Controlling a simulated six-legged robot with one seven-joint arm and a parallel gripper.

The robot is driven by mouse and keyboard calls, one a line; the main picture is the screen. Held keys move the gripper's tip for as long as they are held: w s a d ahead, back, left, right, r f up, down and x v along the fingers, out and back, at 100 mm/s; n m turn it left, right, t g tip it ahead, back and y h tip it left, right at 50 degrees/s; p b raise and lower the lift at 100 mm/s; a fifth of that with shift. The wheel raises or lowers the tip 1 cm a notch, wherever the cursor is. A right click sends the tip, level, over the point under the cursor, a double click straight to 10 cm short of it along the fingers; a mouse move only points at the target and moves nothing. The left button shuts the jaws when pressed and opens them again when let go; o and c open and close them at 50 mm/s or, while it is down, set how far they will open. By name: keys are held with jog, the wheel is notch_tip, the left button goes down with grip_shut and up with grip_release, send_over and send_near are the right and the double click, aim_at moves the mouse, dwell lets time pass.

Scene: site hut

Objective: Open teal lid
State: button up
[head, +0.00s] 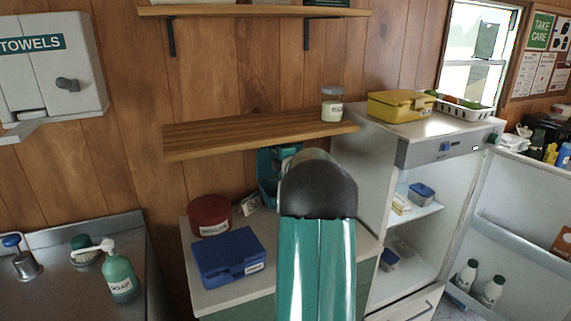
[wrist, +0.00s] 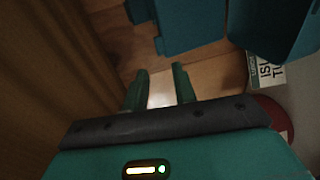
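A teal object (head: 266,172) stands on the counter under the wooden shelf, partly hidden behind my arm in the head view. In the wrist view a teal panel (wrist: 190,25) and another teal part (wrist: 280,25) show at the top, with a gap between them. I cannot tell which of these is the lid. My gripper (wrist: 160,80) shows in the wrist view with its two green fingers apart and nothing visible between them. The fingertips appear short of the teal panel. In the head view the gripper is hidden behind my arm.
A red tin (head: 209,216) and a blue box (head: 230,257) sit on the counter (head: 205,298) left of my arm. A lettered card (wrist: 264,70) is beside the teal part. The wooden shelf (head: 240,133) overhangs the counter. An open fridge (head: 400,147) stands to the right.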

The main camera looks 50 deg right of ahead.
jog(key=v, duration=0.8)
jog(key=shift+s+a, duration=0.15)
jog(key=shift+s, duration=0.1)
jog(key=shift+w+f, duration=0.1)
jog(key=shift+f, duration=0.05)
grip_shut()
jog(key=m+t+h, duration=0.2)
jog(key=m+t, duration=0.1)
jog(key=m, duration=1.5)
send_near(268, 152)
jog(key=w+r, duration=0.1)
jog(key=w, duration=0.1)
jog(key=w+d+r, duration=0.1)
jog(key=w, duration=0.1)
jog(key=w+d+r, duration=0.1)
jog(key=w, duration=0.1)
jog(key=shift+w+d+r, duration=0.1)
jog(key=shift+w+r, duration=0.1)
jog(key=shift+r, duration=0.05)
